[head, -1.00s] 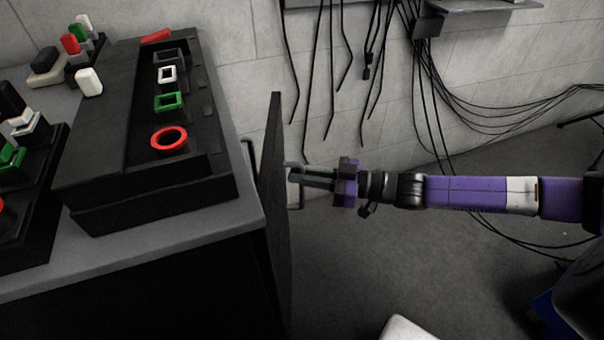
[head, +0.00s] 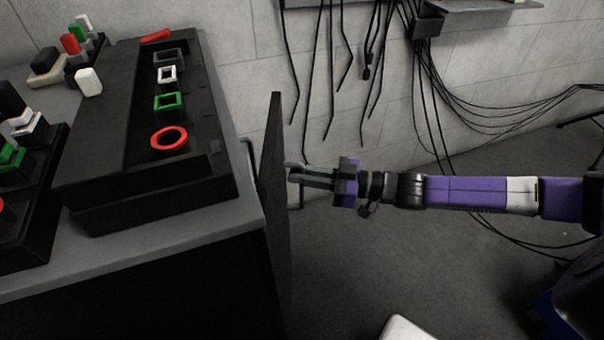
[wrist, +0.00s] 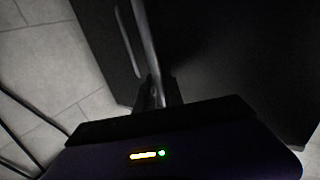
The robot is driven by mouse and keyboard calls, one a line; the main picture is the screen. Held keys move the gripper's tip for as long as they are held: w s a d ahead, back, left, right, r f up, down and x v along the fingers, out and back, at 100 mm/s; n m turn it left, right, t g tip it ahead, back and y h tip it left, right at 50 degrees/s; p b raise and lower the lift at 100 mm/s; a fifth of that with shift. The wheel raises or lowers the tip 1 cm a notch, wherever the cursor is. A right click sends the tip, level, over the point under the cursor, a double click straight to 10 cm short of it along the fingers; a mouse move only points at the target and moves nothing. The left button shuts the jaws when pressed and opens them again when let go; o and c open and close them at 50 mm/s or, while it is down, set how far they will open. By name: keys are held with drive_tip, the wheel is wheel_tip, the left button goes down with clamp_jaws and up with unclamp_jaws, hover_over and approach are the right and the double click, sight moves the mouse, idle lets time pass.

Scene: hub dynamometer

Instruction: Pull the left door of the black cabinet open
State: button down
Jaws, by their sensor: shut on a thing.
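The black cabinet (head: 150,295) stands at the left of the head view under a grey top. Its left door (head: 275,200) shows nearly edge-on and stands ajar, with a gap between its far edge and the cabinet front. My gripper (head: 292,173) is on the outer side of this door, pointing at it from the right. In the wrist view my gripper (wrist: 158,92) is shut on the door's handle (wrist: 146,45), a long upright bar. The fingertips are partly dark there. Another handle (head: 249,160), on the cabinet front, shows through the gap.
A black tray (head: 95,130) with coloured rings and frames sits on the grey top (head: 215,240). Cables (head: 330,80) hang on the wall behind. The floor (head: 370,260) right of the door is mostly clear; a white object (head: 405,328) shows at the bottom edge.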

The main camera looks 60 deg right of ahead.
idle(0.3)
drive_tip(key=s+a+m+h+p, duration=0.3)
drive_tip(key=s+m+h+p, duration=0.7)
drive_tip(key=s, duration=1.5)
drive_tip(key=shift+s+a+h+p, duration=0.15)
drive_tip(key=shift+h+p, duration=2.5)
drive_tip(key=shift+h, duration=0.15)
drive_tip(key=c, duration=1.5)
unclamp_jaws()
drive_tip(key=shift+o, duration=0.2)
